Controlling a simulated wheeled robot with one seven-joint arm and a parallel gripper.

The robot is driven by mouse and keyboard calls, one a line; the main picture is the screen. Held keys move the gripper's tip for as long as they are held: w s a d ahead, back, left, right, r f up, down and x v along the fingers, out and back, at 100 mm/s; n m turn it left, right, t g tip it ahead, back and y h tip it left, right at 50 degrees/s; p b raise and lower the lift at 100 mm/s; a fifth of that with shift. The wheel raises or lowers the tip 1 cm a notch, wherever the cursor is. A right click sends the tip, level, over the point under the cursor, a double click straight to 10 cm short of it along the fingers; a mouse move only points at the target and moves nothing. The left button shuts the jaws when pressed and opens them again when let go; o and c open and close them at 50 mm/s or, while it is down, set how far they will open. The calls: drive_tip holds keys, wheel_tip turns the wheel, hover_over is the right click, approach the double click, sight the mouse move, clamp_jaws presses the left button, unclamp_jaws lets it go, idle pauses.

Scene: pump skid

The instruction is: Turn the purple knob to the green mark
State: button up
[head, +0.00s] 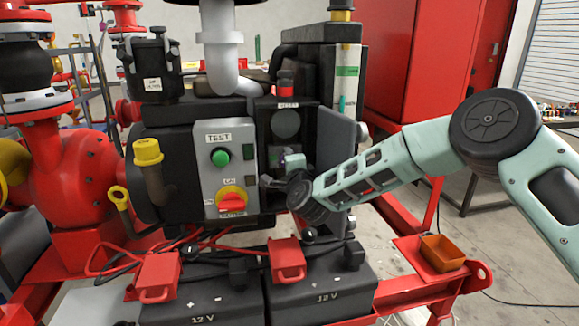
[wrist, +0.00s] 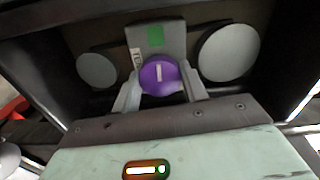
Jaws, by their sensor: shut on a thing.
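The purple knob (wrist: 160,76) sits in the middle of the wrist view, on a grey plate (wrist: 172,40). A short white line on its face stands nearly upright in the picture. The green mark (wrist: 155,36) is a square on the plate, just above the knob, and the line points roughly toward it. My gripper (wrist: 161,90) has one finger on each side of the knob and is shut on it.
Two round grey discs, left (wrist: 97,69) and right (wrist: 229,52), flank the knob. An open grey door (head: 335,145) stands close above my wrist. The box with the green button (head: 220,157) and red-yellow switch (head: 232,199) is to the left. Batteries (head: 318,283) lie below.

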drive_tip(key=shift+n, duration=0.3)
drive_tip(key=o, duration=1)
drive_tip(key=shift+s, duration=0.15)
drive_tip(key=b+v, duration=0.3)
drive_tip(key=v, duration=1.4)
drive_tip(key=shift+s, duration=0.1)
